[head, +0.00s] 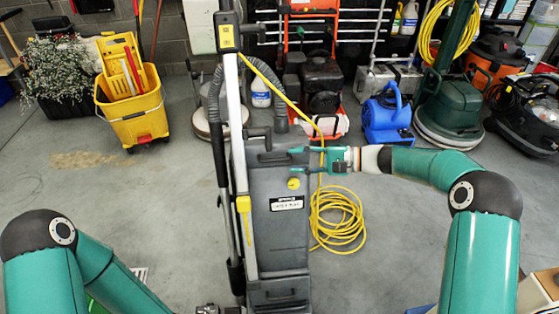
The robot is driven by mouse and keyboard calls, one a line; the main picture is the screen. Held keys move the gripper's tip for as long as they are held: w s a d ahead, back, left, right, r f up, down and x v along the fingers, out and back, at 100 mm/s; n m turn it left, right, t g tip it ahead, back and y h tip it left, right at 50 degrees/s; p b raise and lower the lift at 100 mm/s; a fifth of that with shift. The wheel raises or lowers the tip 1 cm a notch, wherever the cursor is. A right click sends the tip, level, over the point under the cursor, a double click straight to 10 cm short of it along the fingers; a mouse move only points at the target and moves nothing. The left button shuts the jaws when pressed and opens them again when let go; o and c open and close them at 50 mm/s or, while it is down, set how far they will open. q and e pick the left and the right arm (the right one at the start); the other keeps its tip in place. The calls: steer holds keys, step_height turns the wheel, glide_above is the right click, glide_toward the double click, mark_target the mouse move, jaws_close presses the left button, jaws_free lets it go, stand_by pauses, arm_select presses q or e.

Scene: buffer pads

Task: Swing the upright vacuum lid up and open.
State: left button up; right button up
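The upright vacuum (283,240) stands in the middle of the head view, with a dark grey body, a silver handle tube and a hose on its left. Its lid (265,172) is the grey front panel with a yellow round knob and a white label; it looks closed against the body. My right gripper (297,160) reaches in from the right at the lid's upper right edge. Its two teal fingers are apart, one above the other, and nothing is seen gripped; I cannot tell whether they touch the lid.
A yellow cable (338,220) lies coiled on the floor just right of the vacuum. A yellow mop bucket (137,105) stands at the back left. A blue blower (388,115) and a green floor machine (448,110) stand at the back right.

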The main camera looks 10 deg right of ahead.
mark_target(284, 160)
steer(key=x, duration=0.6)
jaws_close()
stand_by(0.3)
